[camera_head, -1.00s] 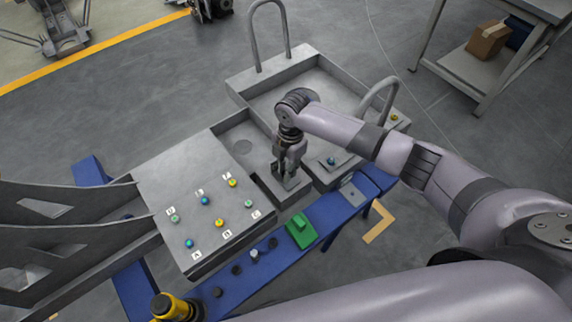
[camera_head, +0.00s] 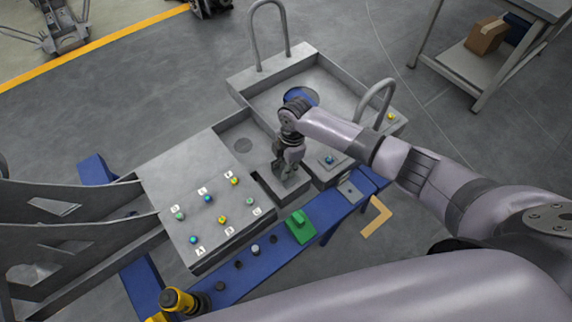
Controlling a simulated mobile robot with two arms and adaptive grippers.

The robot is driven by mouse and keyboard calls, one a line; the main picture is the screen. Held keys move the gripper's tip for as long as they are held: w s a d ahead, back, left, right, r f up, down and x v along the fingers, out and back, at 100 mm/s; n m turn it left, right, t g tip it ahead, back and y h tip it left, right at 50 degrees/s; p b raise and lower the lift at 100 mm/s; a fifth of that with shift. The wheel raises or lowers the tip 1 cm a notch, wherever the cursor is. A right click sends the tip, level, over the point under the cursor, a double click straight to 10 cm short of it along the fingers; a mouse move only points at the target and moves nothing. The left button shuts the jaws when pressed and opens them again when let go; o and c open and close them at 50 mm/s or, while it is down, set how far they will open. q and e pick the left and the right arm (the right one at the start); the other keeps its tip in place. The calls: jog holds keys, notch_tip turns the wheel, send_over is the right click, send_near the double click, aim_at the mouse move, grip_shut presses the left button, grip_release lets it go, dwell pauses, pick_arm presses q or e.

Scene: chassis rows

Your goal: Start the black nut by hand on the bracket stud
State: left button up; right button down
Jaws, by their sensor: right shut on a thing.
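My right gripper (camera_head: 281,176) points down at a small grey block, which I take to be the bracket (camera_head: 290,189), in the front of the grey chassis. Its fingers are shut on a small dark thing, which I take to be the black nut; the fingers mostly hide it. The stud is hidden too, so I cannot tell whether nut and stud touch. Several small dark pieces, such as one on the rail (camera_head: 220,286), stand along the blue rail (camera_head: 327,218). My left gripper is out of view.
A grey panel (camera_head: 165,185) with coloured, lettered points lies left of the gripper. Hoop handles (camera_head: 254,40) rise from the chassis. A green block (camera_head: 300,227) and a yellow-black tool (camera_head: 178,301) are on the rail. A shelf with a box (camera_head: 486,36) stands at back right.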

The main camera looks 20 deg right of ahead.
jog(key=m+p, duration=0.2)
jog(key=m, duration=0.1)
jog(key=shift+s, duration=0.15)
jog(key=shift+f, duration=0.15)
jog(key=shift+s+m+t+p, duration=0.1)
jog(key=shift+m+t+p, duration=0.2)
jog(key=shift+m+p, duration=1.6)
jog(key=shift+m, duration=0.3)
jog(key=shift+m+p, duration=0.3)
jog(key=shift+m, duration=0.3)
